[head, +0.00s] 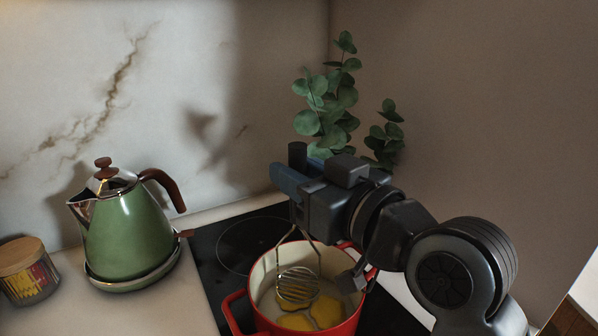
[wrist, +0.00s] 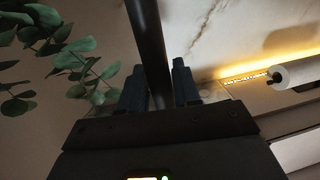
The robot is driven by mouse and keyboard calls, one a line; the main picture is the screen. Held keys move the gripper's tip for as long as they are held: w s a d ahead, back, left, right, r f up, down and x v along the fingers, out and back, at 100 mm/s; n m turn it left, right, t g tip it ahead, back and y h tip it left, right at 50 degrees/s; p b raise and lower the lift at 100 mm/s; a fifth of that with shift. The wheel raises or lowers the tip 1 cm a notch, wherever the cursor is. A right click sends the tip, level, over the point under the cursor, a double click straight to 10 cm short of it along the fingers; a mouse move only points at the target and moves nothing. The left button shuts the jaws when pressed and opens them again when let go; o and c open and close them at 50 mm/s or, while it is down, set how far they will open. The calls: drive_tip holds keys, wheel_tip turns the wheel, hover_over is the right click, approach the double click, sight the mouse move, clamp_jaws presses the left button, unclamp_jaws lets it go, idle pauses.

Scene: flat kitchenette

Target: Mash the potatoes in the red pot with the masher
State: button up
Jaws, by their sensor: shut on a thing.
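The red pot (head: 237,312), cream inside, stands on the black hob. Yellow potatoes (head: 326,311) lie on its bottom. My gripper (head: 287,181) is above the pot and shut on the masher's dark handle, whose top (head: 297,153) sticks up past the fingers. The masher's wire head (head: 297,286) hangs upright inside the pot, over the potatoes; whether it touches them I cannot tell. In the wrist view the dark masher handle (wrist: 148,40) runs between the two fingers of my gripper (wrist: 160,85).
A green kettle (head: 130,235) stands left of the hob (head: 215,262), beside a wooden-lidded jar (head: 28,272). A leafy plant (head: 335,105) stands behind my gripper in the corner. A paper towel roll (wrist: 297,72) shows at the wrist view's right. Bare hob lies left of the pot.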

drive_tip(key=shift+f+b, duration=1.4)
drive_tip(key=shift+f, duration=0.35)
drive_tip(key=shift+r+p, duration=1.55)
drive_tip(key=shift+r, duration=0.25)
drive_tip(key=shift+s, duration=0.15)
drive_tip(key=shift+s+d, duration=0.2)
drive_tip(key=shift+s, duration=1.85)
drive_tip(key=shift+f, duration=0.15)
